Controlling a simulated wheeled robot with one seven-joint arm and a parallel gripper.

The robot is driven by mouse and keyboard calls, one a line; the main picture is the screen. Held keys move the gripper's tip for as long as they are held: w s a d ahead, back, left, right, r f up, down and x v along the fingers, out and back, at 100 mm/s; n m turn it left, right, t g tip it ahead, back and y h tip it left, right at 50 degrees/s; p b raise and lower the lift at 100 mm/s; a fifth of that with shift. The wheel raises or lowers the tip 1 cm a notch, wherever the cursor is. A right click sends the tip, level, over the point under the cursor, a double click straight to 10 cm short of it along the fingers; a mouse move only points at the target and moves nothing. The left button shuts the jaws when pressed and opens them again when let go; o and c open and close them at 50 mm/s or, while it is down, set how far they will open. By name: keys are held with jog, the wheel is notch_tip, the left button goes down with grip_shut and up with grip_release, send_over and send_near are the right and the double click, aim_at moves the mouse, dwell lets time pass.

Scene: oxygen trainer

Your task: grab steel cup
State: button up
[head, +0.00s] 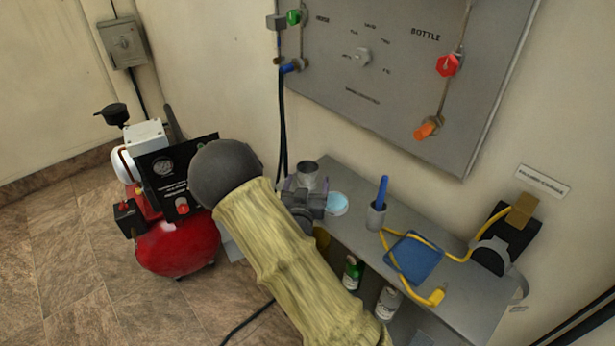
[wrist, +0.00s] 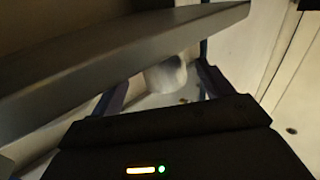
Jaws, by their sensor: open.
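A steel cup (head: 307,174) stands at the left end of the grey shelf in the head view, its lower part hidden by my gripper (head: 306,198). In the wrist view, a pale, blurred cup shape (wrist: 166,75) shows between the two fingers of my gripper (wrist: 158,82), and the fingers are apart. One finger is to each side of it. I cannot tell whether either finger touches the cup. My sleeved arm hides part of the shelf front.
On the grey shelf (head: 345,240) are a light-blue round item (head: 336,204), a small grey holder with a blue handle (head: 382,192), and a blue mask with yellow tubing (head: 412,257). Bottles (head: 353,272) stand below. A red compressor (head: 178,245) is left. A wall panel (head: 400,85) rises behind.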

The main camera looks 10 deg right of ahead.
aim_at(309, 166)
jog(key=shift+w+d, duration=0.1)
jog(key=shift+w, duration=0.2)
jog(key=x, duration=0.5)
jog(key=shift+w+r, duration=0.1)
jog(key=shift+w, duration=0.1)
jog(key=shift+c, duration=0.3)
jog(key=c, duration=1)
